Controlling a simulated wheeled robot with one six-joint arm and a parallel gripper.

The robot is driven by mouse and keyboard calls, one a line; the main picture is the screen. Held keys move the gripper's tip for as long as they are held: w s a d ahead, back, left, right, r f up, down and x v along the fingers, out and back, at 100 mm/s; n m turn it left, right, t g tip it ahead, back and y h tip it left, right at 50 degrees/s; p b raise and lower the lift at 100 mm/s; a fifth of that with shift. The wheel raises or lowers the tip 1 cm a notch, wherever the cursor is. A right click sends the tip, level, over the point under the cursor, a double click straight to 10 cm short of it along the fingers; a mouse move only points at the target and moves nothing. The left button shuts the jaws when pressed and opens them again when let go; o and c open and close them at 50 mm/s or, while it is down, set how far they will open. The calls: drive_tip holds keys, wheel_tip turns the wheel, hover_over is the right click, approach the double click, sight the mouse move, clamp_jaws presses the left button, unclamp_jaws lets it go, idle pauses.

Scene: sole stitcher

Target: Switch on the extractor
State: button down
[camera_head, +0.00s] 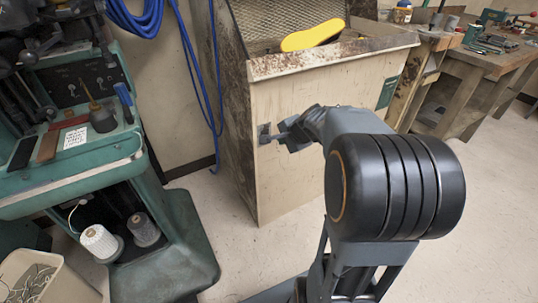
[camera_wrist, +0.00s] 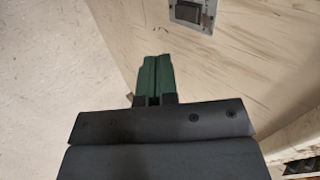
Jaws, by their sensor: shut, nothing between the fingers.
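The extractor looks to be the wooden cabinet (camera_head: 315,150) with a mesh back, in the middle of the head view. A small grey switch plate (camera_head: 264,133) sits on its pale front panel, near the left edge. In the wrist view the switch (camera_wrist: 188,12) is a dark rocker in a metal plate at the top edge, partly cut off. My gripper (camera_head: 281,131) is close to the switch, just right of it in the head view. In the wrist view my gripper (camera_wrist: 156,58) has its green fingers shut and empty, pointing towards the panel below the switch. I cannot tell whether they touch the panel.
A yellow sole (camera_head: 312,35) lies on top of the cabinet. A green stitching machine (camera_head: 75,150) stands at the left, with thread cones on its lower shelf. A blue hose (camera_head: 195,75) hangs between them. A workbench (camera_head: 480,60) stands at the back right. The floor before the cabinet is clear.

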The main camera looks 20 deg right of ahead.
drive_tip(key=shift+w+d+f+m, duration=0.3)
drive_tip(key=shift+d+f+m, duration=0.1)
drive_tip(key=shift+d+f, duration=0.2)
drive_tip(key=shift+f, duration=0.1)
drive_tip(key=w+r+b+x, duration=0.1)
drive_tip(key=w+b+x, duration=0.1)
drive_tip(key=x, duration=1.1)
drive_tip(key=shift+r+b, duration=0.4)
drive_tip(key=shift+b, duration=0.4)
